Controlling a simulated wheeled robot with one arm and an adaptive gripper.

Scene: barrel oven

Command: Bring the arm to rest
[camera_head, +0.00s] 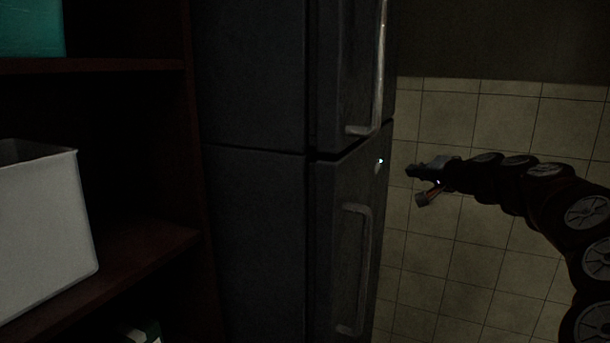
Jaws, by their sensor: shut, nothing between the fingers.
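My gripper (416,172) is at the right of the head view, at the end of my dark arm, which reaches in from the right edge. It points left toward the front of a dark refrigerator and looks shut and empty. It appears in mid-air in front of the tiled wall. A gap of wall shows between its tip and the refrigerator in the picture; the true distance is hard to tell. The fingers are small and dark, so their detail is unclear.
The dark two-door refrigerator (255,220) stands in the middle, with an upper handle (380,70) and a lower handle (362,270). At left, a dark wooden shelf (150,255) holds a white bin (45,235); a teal box (30,28) is above. A tiled wall (450,110) is behind.

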